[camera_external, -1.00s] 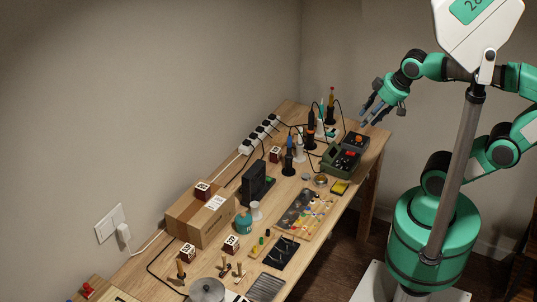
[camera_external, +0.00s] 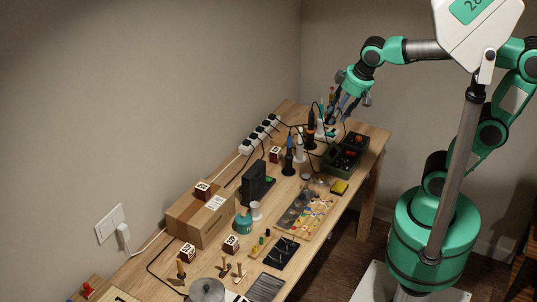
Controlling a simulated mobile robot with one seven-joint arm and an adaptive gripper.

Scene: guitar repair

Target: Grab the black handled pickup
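Several upright pen-like tools in stands are at the far end of the workbench, and I cannot tell for sure which is the black handled pickup. One dark-handled tool with orange (camera_external: 311,122) stands left of my gripper. A dark tool with a blue part (camera_external: 289,157) stands nearer, and a white one (camera_external: 299,148) is beside it. Another tool (camera_external: 331,98) at the back is partly hidden by my gripper. My gripper (camera_external: 342,113) points down above the far end of the bench. Its fingers look apart, and I see nothing held between them.
Dark green stations with red parts (camera_external: 344,156) stand right below my gripper. A white power strip (camera_external: 259,133) with cables runs along the wall. A cardboard box (camera_external: 200,217), a parts tray (camera_external: 306,214) and a black mat (camera_external: 281,253) fill the nearer wooden bench (camera_external: 330,218).

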